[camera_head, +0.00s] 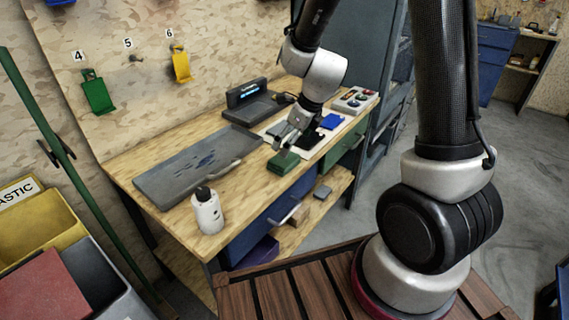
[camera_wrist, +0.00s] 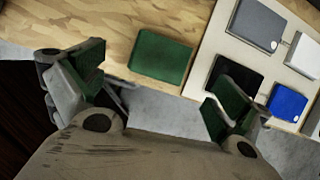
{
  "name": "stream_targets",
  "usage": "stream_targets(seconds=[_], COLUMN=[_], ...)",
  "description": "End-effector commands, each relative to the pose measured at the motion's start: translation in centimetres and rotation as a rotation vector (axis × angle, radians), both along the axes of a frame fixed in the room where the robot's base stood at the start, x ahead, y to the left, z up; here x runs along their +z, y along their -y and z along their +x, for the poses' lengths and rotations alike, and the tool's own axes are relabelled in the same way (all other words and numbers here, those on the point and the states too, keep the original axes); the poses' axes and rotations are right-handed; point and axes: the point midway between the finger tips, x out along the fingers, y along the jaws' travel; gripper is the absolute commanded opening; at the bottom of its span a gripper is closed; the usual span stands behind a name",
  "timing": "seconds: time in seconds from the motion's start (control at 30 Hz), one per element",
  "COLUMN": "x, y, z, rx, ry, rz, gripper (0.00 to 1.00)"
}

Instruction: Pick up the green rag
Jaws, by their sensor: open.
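The green rag (camera_head: 283,162), a flat folded green block, lies on the wooden workbench near its front edge. In the wrist view the rag (camera_wrist: 161,57) sits between and slightly beyond my fingers, close to the bench edge. My gripper (camera_head: 290,138) is just above and behind the rag in the head view. In the wrist view my gripper (camera_wrist: 165,82) is open, with a green-padded finger on each side and nothing held. The exact height of the fingers above the rag is hard to tell.
A white board (camera_wrist: 212,48) with grey, black and blue pieces lies right of the rag. A green item (camera_head: 97,93) hangs on the wall.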

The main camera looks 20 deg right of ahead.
Motion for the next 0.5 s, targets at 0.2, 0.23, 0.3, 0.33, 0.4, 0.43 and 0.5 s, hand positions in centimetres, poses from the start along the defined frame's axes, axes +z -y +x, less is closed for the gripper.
stream_targets(seconds=[0.2, 0.23, 0.3, 0.33, 0.4, 0.43, 0.5], x=[-1.7, -1.9, -2.5, -2.8, -3.7, -4.2, -5.3], y=[-0.3, -0.3, -0.4, -0.4, -0.5, -0.5, -0.6], z=[0.6, 0.7, 0.8, 0.9, 1.1, 1.2, 1.4], rx=[-0.080, -0.079, -0.078, -0.079, -0.078, -0.078, -0.078], ry=[-0.018, -0.017, -0.018, -0.018, -0.019, -0.019, -0.019], rz=[0.025, 0.024, 0.023, 0.023, 0.023, 0.023, 0.023], gripper=[1.00, 1.00, 1.00, 1.00, 1.00, 1.00, 1.00])
